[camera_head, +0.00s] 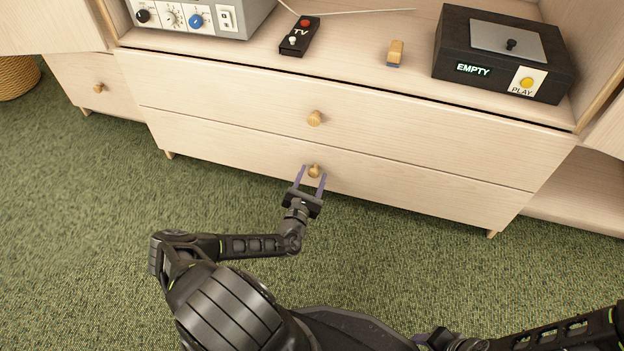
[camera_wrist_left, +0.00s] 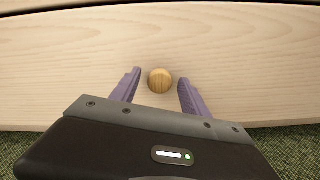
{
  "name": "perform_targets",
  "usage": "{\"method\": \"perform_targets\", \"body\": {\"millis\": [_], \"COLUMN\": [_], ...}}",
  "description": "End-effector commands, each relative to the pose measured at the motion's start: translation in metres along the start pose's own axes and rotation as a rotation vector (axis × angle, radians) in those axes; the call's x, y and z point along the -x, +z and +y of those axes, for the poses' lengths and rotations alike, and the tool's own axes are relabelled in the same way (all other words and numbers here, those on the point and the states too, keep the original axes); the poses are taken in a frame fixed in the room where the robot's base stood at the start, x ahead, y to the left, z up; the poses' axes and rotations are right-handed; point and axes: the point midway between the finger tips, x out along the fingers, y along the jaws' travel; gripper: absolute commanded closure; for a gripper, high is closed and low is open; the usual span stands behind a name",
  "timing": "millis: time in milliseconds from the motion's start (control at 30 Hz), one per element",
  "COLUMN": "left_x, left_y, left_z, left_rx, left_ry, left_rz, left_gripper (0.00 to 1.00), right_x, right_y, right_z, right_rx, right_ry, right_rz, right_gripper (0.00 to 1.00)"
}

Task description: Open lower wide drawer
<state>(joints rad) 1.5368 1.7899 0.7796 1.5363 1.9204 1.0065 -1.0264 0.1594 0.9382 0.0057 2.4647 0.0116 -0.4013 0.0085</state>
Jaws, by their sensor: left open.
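The lower wide drawer (camera_head: 420,190) is a pale wood front below a matching upper wide drawer (camera_head: 420,130), and it looks shut. Its round wooden knob (camera_head: 314,171) sits at the middle of the front. My left gripper (camera_head: 313,175) is open at this knob, with its purple fingers pointing at the drawer front. In the left wrist view the knob (camera_wrist_left: 160,80) lies between the two spread fingertips, with a gap on each side. My right arm shows in part at the lower right; its gripper's fingers cannot be made out.
The upper drawer has its own knob (camera_head: 315,118) above my left gripper. Green carpet (camera_head: 90,220) in front is clear.

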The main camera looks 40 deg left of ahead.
Motion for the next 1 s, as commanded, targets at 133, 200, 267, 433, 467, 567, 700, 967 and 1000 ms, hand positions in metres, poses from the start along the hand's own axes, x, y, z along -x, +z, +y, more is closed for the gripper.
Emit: {"method": "perform_targets", "body": {"millis": [133, 200, 267, 433, 467, 567, 700, 967, 1000], "left_x": [-0.0007, -0.0006, -0.0005, -0.0003, -0.0003, -0.0003, -0.0002, -0.0002, -0.0002], "left_y": [0.0005, 0.0005, 0.0004, 0.0003, 0.0003, 0.0002, 0.0002, 0.0001, 0.0001], "left_z": [0.0003, 0.0004, 0.0004, 0.0004, 0.0004, 0.0003, 0.0004, 0.0005, 0.0005], "left_rx": [0.0, 0.0, 0.0, -0.001, 0.0, 0.0, 0.0, 0.0, 0.0], "left_ry": [0.0, 0.0, 0.0, 0.0, 0.0, 0.0, 0.001, 0.001, 0.001], "left_rz": [0.0, 0.0, 0.0, 0.0, 0.0, 0.0, 0.0, 0.0, 0.0], "left_gripper": [0.47, 0.47, 0.5, 0.64, 0.66, 0.74, 0.86, 1.0, 1.0], "right_x": [0.0002, 0.0003, 0.0003, 0.0003, 0.0003, 0.0004, 0.0004, 0.0004, 0.0004], "right_y": [-0.0003, -0.0003, -0.0003, -0.0003, -0.0002, -0.0002, -0.0002, -0.0002, -0.0002], "right_z": [-0.0002, -0.0003, -0.0002, -0.0002, -0.0002, -0.0002, -0.0002, -0.0001, -0.0001], "right_rx": [0.0, 0.0, 0.0, 0.0, 0.0, 0.0, 0.0, 0.0, 0.0], "right_ry": [0.0, 0.0, 0.0, 0.0, 0.0, 0.0, 0.0, 0.0, 0.0], "right_rz": [0.001, 0.001, 0.001, 0.001, 0.001, 0.001, 0.001, 0.001, 0.001], "right_gripper": [0.64, 0.64, 0.64, 0.64, 0.64, 0.64, 0.64, 0.64, 0.64]}}
